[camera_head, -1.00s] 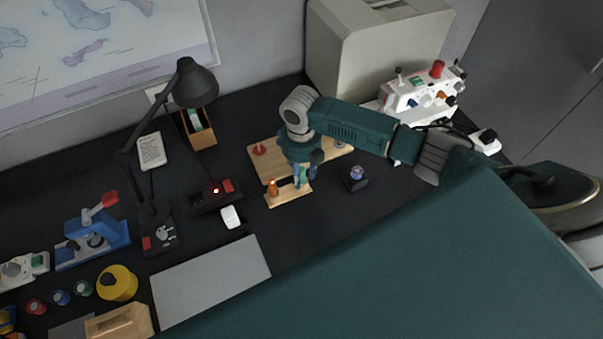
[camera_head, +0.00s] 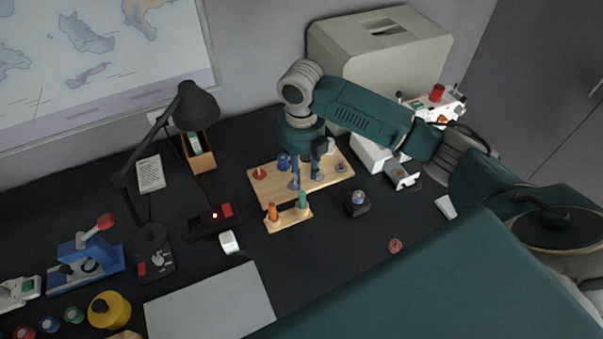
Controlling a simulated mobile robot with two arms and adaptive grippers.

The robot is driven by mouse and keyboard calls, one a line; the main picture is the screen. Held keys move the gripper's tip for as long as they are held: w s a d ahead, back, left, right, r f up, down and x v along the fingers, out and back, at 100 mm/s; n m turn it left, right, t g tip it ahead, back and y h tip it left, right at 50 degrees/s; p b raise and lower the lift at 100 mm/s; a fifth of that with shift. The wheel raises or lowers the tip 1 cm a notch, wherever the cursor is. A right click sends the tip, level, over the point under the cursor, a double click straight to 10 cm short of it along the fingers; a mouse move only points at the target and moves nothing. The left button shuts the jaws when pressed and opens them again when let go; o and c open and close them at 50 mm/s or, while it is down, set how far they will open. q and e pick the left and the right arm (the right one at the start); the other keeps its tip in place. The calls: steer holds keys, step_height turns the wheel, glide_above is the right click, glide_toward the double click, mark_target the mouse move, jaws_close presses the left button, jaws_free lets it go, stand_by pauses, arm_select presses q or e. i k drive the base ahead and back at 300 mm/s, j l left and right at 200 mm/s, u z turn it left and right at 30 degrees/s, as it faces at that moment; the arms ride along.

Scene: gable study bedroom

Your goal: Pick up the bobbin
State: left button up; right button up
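I cannot tell for sure which piece is the bobbin. The wooden board (camera_head: 268,190) carries a red piece (camera_head: 259,174), a blue piece (camera_head: 283,160) and a grey disc (camera_head: 341,168). My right gripper (camera_head: 306,180) points down over the board, its two fingers apart with nothing visible between them. It is left of the black block. My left gripper is not in view.
A small wooden stand (camera_head: 288,220) holds an orange piece (camera_head: 272,212) and a green piece (camera_head: 302,199) in front of the board. A small red ring (camera_head: 395,245) lies on the dark desk. A lamp (camera_head: 195,105) stands left. White equipment (camera_head: 436,103) stands at the back right.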

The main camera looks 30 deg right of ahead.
mark_target(394, 247)
steer(key=k, duration=1.5)
